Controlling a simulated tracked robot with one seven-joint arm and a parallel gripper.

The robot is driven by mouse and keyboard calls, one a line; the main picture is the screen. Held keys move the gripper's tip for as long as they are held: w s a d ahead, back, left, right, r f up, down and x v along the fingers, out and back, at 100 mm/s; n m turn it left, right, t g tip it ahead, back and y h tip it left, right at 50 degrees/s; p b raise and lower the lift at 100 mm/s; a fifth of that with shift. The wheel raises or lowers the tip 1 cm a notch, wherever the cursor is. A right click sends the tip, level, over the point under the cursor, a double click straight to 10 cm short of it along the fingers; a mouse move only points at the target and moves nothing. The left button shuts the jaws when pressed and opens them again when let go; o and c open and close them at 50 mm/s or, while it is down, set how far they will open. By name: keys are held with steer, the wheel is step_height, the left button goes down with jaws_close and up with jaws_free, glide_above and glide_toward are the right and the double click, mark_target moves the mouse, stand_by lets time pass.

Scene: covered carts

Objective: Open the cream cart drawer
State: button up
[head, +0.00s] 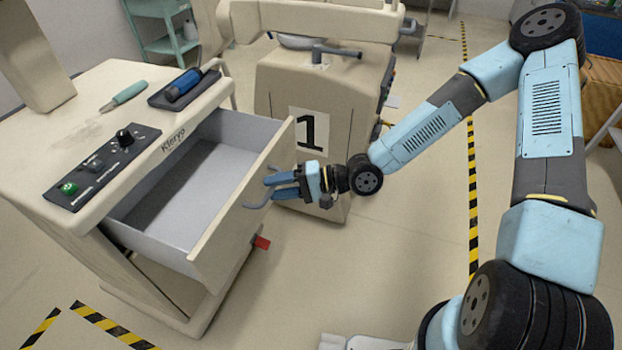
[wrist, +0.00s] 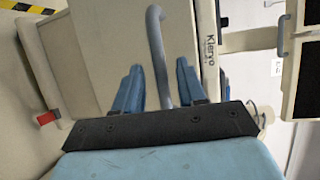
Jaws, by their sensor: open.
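The cream cart (head: 90,235) stands at the left in the head view. Its top drawer (head: 225,225) is pulled far out, and its grey inside is empty. The curved grey handle (head: 262,194) sits on the drawer front. In the wrist view the handle (wrist: 158,55) runs down between the two blue fingers of my gripper (wrist: 156,90). My gripper (head: 278,187) is open, with its fingers on either side of the handle in front of the drawer. I cannot tell whether a finger touches it.
A control panel (head: 100,167), a screwdriver (head: 124,94) and a dark tray (head: 184,88) with a blue item lie on the cart top. Another cream unit marked 1 (head: 270,90) stands behind my gripper. A red piece (head: 262,243) sticks out below the drawer.

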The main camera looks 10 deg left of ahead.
steer(key=v, duration=1.2)
steer(key=shift+d, duration=0.25)
steer(key=shift+w, duration=0.15)
